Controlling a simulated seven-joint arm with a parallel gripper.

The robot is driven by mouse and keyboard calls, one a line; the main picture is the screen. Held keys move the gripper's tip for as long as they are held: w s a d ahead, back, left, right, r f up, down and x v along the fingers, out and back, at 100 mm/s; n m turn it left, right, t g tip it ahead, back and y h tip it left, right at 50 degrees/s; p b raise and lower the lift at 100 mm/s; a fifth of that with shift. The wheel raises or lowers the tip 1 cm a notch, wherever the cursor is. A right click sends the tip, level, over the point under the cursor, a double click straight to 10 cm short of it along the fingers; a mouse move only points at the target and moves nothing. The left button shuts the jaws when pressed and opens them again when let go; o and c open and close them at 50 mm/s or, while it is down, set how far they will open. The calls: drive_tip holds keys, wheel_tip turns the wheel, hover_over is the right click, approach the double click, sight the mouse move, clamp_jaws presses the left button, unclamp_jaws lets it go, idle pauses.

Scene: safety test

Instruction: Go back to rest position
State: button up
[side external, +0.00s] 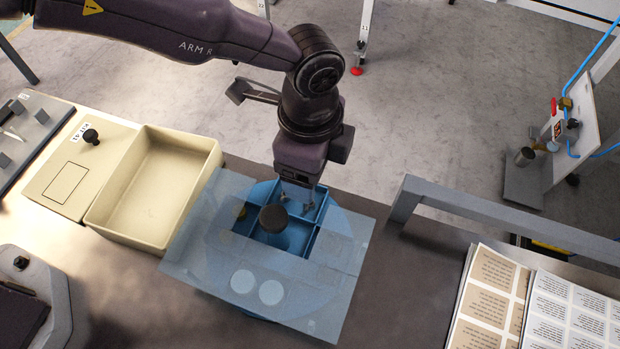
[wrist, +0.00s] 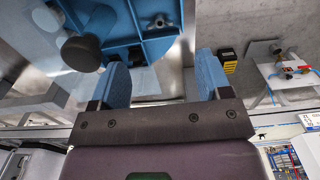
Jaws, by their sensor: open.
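My gripper (side external: 300,188) hangs from above over the far part of a round blue divided tray (side external: 326,212). In the wrist view my gripper (wrist: 161,66) shows two blue fingers held wide apart, with nothing between them. A translucent bluish cover plate (side external: 205,262) lies over the tray and has a rectangular opening that shows the compartments. A dark round knob (side external: 273,218) stands at this opening, close to the left of my fingers; it also shows in the wrist view (wrist: 80,53). Whether my fingertips touch the tray cannot be told.
A cream open bin (side external: 150,195) and a cream box with a black knob (side external: 91,137) stand at the left. A grey raised rail (side external: 500,222) and printed sheets (side external: 490,295) are at the right. The bench front (side external: 400,315) between is bare.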

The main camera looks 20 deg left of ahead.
wheel_tip(320, 180, up, 6)
drive_tip(key=shift+f, duration=0.1)
drive_tip(key=s+a+r+n+t, duration=0.2)
drive_tip(key=s+a+r+n, duration=0.3)
drive_tip(key=a, duration=0.7)
drive_tip(key=s+a+r+n+t, duration=0.1)
drive_tip(key=s+a+r+n, duration=0.5)
drive_tip(key=a, duration=0.6)
drive_tip(key=s+a+r+n+t, duration=0.2)
drive_tip(key=s+a+r+n, duration=0.3)
drive_tip(key=a, duration=0.8)
wheel_tip(320, 180, up, 2)
drive_tip(key=shift+s+r+n+t, duration=0.1)
drive_tip(key=shift+s+n+t, duration=0.15)
drive_tip(key=shift+n, duration=0.75)
